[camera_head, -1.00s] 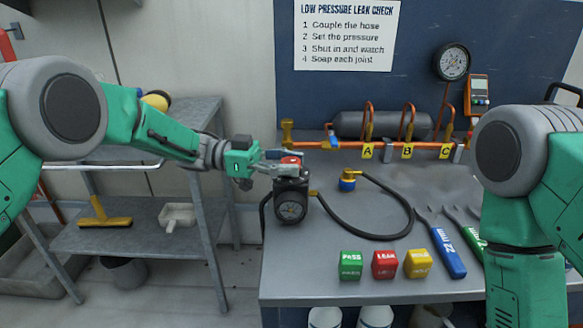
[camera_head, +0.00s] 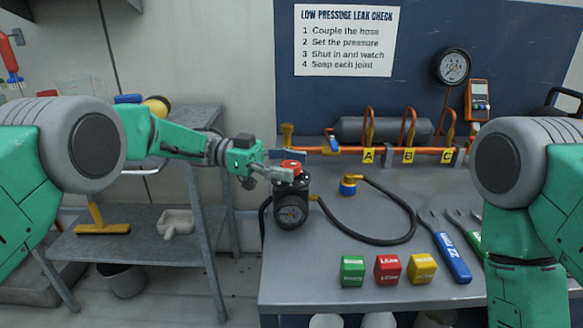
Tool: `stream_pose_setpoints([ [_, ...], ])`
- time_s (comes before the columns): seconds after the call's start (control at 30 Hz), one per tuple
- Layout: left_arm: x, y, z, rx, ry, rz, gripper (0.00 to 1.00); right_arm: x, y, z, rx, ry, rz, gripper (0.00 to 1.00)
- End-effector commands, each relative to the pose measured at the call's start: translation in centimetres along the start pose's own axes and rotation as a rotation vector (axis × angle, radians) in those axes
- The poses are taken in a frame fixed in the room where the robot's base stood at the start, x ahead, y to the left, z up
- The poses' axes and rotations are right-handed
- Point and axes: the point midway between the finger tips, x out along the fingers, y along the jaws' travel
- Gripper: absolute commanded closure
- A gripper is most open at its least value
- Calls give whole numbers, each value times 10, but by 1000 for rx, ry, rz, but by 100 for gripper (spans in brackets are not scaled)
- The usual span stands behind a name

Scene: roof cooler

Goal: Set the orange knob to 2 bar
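The orange knob (camera_head: 291,165) sits on top of a black regulator with a round dial gauge (camera_head: 291,213), standing upright at the left end of the bench. My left gripper (camera_head: 289,165) is at the knob, its fingers apart on either side of it. I cannot tell whether they touch the knob. The gauge needle is too small to read. My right arm (camera_head: 530,220) is at the right edge, and its gripper is out of view.
A black hose (camera_head: 400,232) with a brass and blue coupling (camera_head: 348,185) curves over the bench (camera_head: 315,285). Green (camera_head: 352,270), red (camera_head: 388,269) and yellow (camera_head: 422,268) blocks and wrenches (camera_head: 452,256) lie in front. An orange pipe (camera_head: 330,148) with tagged valves runs behind.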

Motion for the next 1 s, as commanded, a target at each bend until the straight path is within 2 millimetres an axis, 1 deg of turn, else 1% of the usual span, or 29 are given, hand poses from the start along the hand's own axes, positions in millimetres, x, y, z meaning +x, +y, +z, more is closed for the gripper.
stream_pose_setpoints([
  [0.23,1,1,2,-3,-1,4,45,0,0,0,0,0,0,100],
  [0.33,-3,1,2,-3,-1,3,45,-1,0,2,0,3,0,100],
  [0.47,-20,0,3,-2,-1,2,45,-1,0,2,0,3,0,100],
  [0.6,-46,-1,4,-2,-2,1,45,-1,0,2,0,4,0,100],
  [0.7,-60,-2,4,-2,-1,1,45,-1,0,2,0,4,0,100],
  [0.83,-71,-2,4,-3,-1,3,45,-1,0,2,0,4,0,100],
  [1.0,-75,-2,3,-4,-1,3,45,-1,0,2,0,4,0,100],
])
